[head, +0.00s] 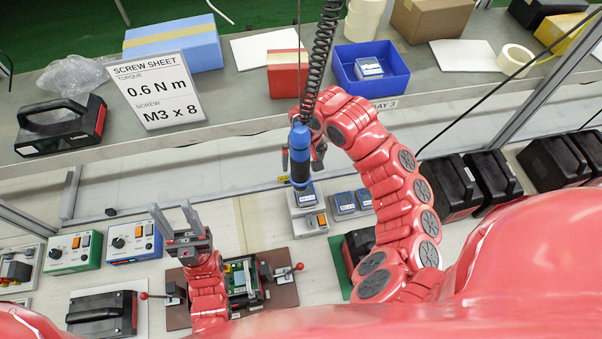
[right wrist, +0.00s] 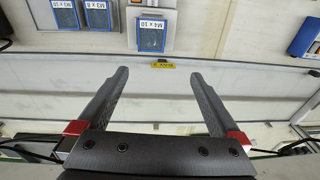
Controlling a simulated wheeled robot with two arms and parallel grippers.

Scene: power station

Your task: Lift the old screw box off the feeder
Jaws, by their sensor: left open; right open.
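A small blue-grey screw box (head: 306,199) sits on the light-coloured screw feeder (head: 310,222) in the middle of the bench. In the right wrist view this box (right wrist: 151,36) carries an M4 x 10 label and lies ahead of the fingers, apart from them. My right gripper (right wrist: 162,95) is open and empty. In the head view it is mostly hidden behind the hanging blue screwdriver, above the feeder. My left gripper (head: 174,214) is open and empty, left of the feeder, near the board fixture.
The blue screwdriver (head: 300,157) hangs on a coiled cord. A blue bin (head: 396,80) holds another box on the shelf.

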